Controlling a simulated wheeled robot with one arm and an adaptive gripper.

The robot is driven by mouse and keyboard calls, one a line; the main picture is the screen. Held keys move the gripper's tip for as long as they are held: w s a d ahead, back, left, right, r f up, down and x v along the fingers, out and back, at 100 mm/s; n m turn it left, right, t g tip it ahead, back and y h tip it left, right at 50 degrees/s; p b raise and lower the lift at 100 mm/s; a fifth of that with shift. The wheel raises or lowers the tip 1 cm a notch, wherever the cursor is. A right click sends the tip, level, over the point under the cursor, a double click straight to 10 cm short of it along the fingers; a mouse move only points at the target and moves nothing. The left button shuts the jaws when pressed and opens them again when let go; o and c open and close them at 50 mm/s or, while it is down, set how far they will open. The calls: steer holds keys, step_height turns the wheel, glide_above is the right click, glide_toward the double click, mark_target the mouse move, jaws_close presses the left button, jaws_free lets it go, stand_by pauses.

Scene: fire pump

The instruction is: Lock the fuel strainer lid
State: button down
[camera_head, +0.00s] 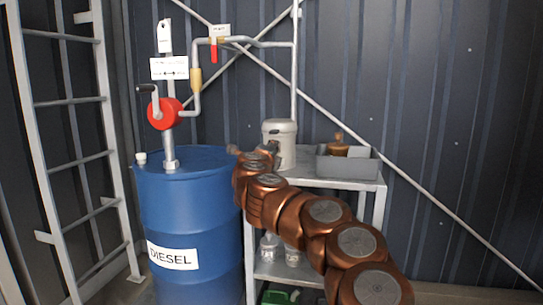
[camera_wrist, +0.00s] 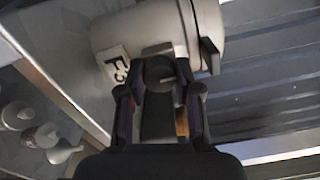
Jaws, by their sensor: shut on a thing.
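The fuel strainer (camera_head: 279,132) is a pale grey upright canister with a rounded lid (camera_head: 278,123) on top, standing on the metal table. In the wrist view the strainer (camera_wrist: 140,32) lies sideways across the top, with a white label (camera_wrist: 113,64) on its body. A dark block (camera_wrist: 209,55) sticks out at the lid's end.
A blue diesel drum (camera_head: 190,210) with a red hand pump (camera_head: 164,114) stands left of the table (camera_head: 345,184). A grey bin (camera_head: 347,168) sits right of the strainer. A red-handled valve (camera_head: 214,52) hangs on the pipe above. Jars (camera_head: 270,247) stand on the lower shelf.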

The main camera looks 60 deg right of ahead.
steer(key=shift+f+m, duration=0.1)
steer(key=shift+m, duration=0.2)
steer(key=c, duration=0.8)
jaws_free()
steer(key=shift+v, duration=6.05)
steer(key=shift+s, duration=0.1)
